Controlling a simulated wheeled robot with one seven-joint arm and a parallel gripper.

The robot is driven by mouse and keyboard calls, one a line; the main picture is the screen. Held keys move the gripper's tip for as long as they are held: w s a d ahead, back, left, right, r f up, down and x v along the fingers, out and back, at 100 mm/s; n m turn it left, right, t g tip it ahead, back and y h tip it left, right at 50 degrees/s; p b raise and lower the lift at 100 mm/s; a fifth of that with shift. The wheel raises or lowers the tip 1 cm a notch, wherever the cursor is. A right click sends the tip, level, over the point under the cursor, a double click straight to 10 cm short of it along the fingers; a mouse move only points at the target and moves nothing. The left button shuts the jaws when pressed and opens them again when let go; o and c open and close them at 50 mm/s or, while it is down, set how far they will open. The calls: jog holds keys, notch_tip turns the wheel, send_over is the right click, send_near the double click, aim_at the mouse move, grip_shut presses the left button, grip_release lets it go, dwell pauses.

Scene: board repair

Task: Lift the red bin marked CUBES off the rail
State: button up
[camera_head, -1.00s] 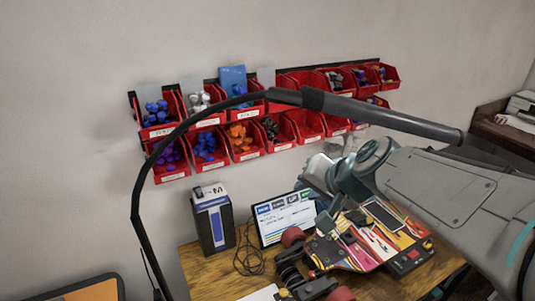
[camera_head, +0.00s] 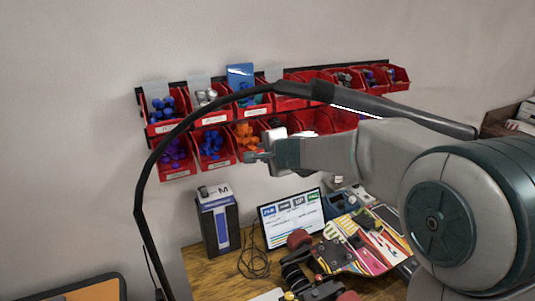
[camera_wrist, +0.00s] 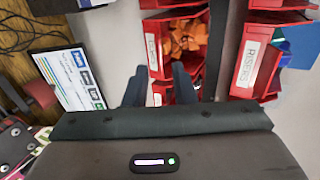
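Red bins hang in two rows on the wall rail (camera_head: 138,93). I cannot read CUBES on any label. In the wrist view, a red bin with orange pieces (camera_wrist: 163,69) has a blurred white label. A neighbouring red bin (camera_wrist: 168,92) shows partly between my fingers; its contents are mostly hidden. My gripper (camera_head: 258,157) is in front of the lower row, by the orange-filled bin. In the wrist view my gripper (camera_wrist: 159,72) has two dark fingers spread apart, with no clear grip on a bin; whether they touch one is unclear.
A bin labelled RISERS (camera_wrist: 238,78) hangs above the orange-filled bin. A dark curved lamp arm (camera_head: 175,135) crosses in front of the bins. A boxed item (camera_head: 217,222), a tablet screen (camera_head: 290,220) and a colourful board (camera_head: 365,240) stand on the wooden bench below.

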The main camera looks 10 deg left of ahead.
jog(key=x, duration=0.7)
jog(key=shift+a+b, duration=0.15)
jog(key=shift+b, duration=0.3)
jog(key=shift+f, duration=0.1)
grip_shut()
jog(key=shift+r+g+p, duration=0.3)
jog(key=shift+r+p, duration=0.3)
jog(key=shift+p, duration=1.55)
jog(key=shift+r+b, duration=0.4)
jog(key=shift+b, duration=0.3)
dwell(0.4)
jog(key=s+d+b, duration=0.5)
jog(key=s+d, duration=0.4)
jog(key=s, duration=0.2)
jog(key=shift+s+b, duration=0.35)
jog(key=shift+s, duration=0.05)
dwell(0.5)
